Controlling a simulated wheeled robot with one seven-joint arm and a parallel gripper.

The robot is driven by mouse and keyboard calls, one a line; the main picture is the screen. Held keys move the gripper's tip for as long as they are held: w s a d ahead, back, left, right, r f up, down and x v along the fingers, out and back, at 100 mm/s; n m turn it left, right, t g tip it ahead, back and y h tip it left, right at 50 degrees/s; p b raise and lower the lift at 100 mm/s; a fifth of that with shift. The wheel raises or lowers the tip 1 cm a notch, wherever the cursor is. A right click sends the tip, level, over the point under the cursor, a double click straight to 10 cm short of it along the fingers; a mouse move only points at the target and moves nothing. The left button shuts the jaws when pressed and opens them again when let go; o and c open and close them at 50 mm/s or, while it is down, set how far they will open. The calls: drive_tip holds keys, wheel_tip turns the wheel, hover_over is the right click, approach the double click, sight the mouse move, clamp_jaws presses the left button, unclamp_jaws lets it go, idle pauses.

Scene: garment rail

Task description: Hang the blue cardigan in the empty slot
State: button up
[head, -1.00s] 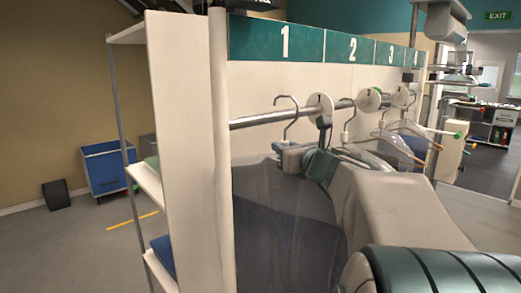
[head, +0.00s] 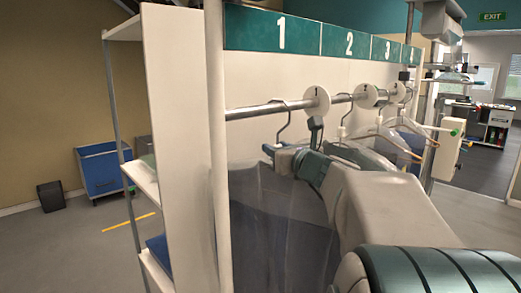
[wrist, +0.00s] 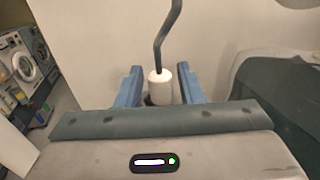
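A dark blue garment in a clear cover (head: 285,220), apparently the blue cardigan, hangs below my gripper in the head view. Its hanger hook (head: 286,118) rises to the rail (head: 258,111), left of the disc marked 1 (head: 316,102). The hook overlaps the rail; I cannot tell whether it rests on it. My gripper (head: 283,153) is at the hanger's neck, below the rail. In the wrist view, the two blue-grey fingers of my gripper (wrist: 160,84) flank the white collar (wrist: 160,88) closely, and the dark hook (wrist: 168,38) stands above it.
Other hangers with clear covers (head: 385,140) hang farther along the rail, past disc 1. A white end panel and post (head: 183,150) stand at the rail's left. A numbered green sign strip (head: 303,36) runs above. My arm hides much of the lower right.

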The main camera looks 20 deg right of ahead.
drive_tip(key=shift+o, duration=0.7)
drive_tip(key=shift+f, duration=0.1)
